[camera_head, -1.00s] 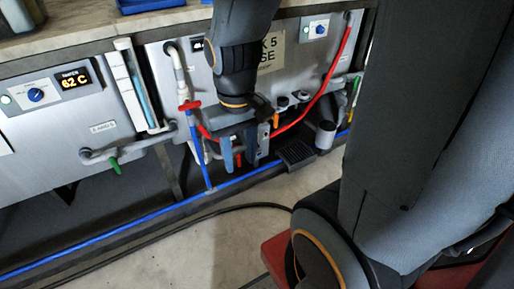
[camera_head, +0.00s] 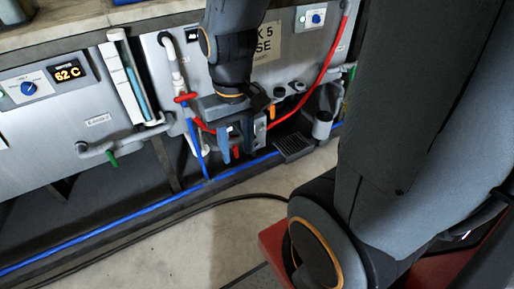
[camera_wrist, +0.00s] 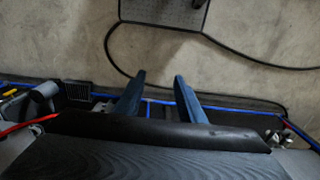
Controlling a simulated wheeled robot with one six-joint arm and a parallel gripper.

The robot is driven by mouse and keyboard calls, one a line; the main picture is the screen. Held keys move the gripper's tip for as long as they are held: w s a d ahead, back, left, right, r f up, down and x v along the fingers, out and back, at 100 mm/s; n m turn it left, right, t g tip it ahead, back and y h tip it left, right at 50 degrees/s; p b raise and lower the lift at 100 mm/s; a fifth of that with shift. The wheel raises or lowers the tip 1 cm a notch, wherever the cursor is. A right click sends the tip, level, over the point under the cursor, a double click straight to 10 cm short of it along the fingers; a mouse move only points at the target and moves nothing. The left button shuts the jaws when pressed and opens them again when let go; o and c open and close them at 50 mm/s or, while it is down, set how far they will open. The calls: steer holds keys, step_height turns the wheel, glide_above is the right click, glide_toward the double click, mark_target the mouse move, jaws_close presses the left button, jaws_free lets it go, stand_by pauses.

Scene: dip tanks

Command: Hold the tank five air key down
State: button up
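Tank five (camera_head: 195,75) is the grey panel with the partly hidden "K 5 ...SE" sign (camera_head: 267,42). My gripper (camera_head: 236,146) hangs fingers-down low in front of this panel, above the blue floor pipe. In the wrist view my gripper (camera_wrist: 158,90) has its two blue fingers apart with nothing between them. A dark ribbed pedal-like plate (camera_head: 293,147) sits low, right of my gripper and apart from it; it also shows in the wrist view (camera_wrist: 77,92). I cannot tell which part is the air key; my arm and gripper hide the panel's lower middle.
A red-handled valve (camera_head: 185,97) on a white and blue pipe stands left of my gripper. A red hose (camera_head: 325,70) curves down at the right. A grey cylinder (camera_head: 322,125) stands beside the ribbed plate.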

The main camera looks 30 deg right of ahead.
jaws_close()
stand_by(1.5)
